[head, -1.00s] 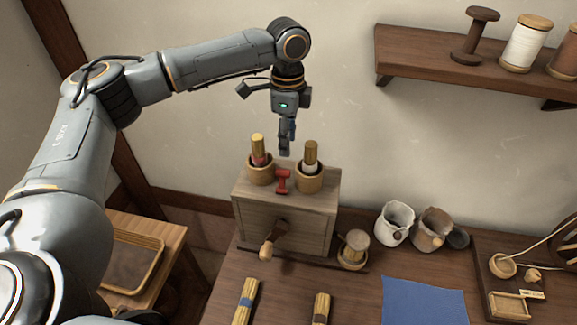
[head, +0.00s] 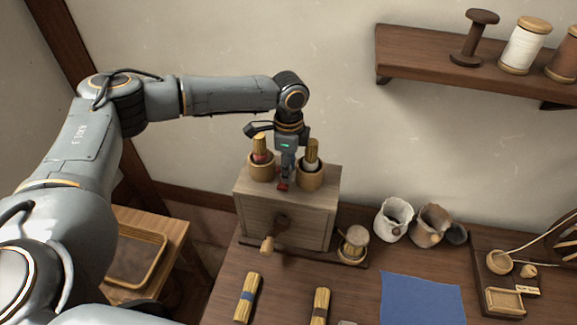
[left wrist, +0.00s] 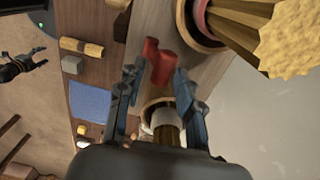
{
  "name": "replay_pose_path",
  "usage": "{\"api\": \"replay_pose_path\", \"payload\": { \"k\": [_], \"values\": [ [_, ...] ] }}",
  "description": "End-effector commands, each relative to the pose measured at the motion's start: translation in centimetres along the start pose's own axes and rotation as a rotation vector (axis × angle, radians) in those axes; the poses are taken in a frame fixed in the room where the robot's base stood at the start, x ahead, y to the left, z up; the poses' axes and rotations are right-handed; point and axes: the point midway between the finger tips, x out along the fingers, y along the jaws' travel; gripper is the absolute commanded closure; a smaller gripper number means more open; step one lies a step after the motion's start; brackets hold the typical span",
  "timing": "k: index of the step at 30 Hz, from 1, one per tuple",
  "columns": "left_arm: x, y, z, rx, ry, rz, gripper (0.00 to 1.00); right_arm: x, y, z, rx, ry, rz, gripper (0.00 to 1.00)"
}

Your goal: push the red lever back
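The red lever (head: 283,187) is on top of the wooden box (head: 286,225), between two cups that hold bundles of sticks. My left gripper (head: 286,178) points down right over the lever and partly hides it. In the left wrist view the fingers of my left gripper (left wrist: 158,75) are apart, and the red lever (left wrist: 158,60) shows in the gap near their tips. I cannot tell whether a finger touches it. My right gripper (left wrist: 40,58) shows small and dark at the left of the left wrist view, its fingers spread, away from the box.
The left cup (head: 261,168) and the right cup (head: 310,176) stand close on both sides of my left gripper. A crank handle (head: 270,242) sticks out of the box's front.

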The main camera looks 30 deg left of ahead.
Motion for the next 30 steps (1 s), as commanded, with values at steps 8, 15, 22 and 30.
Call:
{"api": "replay_pose_path", "payload": {
  "k": [8, 15, 22, 30],
  "values": [
    [0.0, 0.0, 0.0, 0.0, 0.0, 0.0, 1.0, 0.0, 0.0, 0.1, 0.0, -0.001, 0.0, 0.37],
    [-0.4, -0.4, -0.1, -0.004, -0.001, 0.051, 1.0, -2.0, 0.0, 0.0, 0.0, -0.003, 0.0, 0.37],
    [0.1, -1.0, -0.1, -0.004, 0.0, 0.131, 1.0, -3.0, 0.2, 0.0, -0.001, -0.005, 0.002, 0.37],
    [0.3, -1.1, 0.0, -0.002, 0.001, 0.148, 1.0, -3.0, 0.4, 0.1, -0.001, -0.005, 0.005, 0.37]
  ]
}}
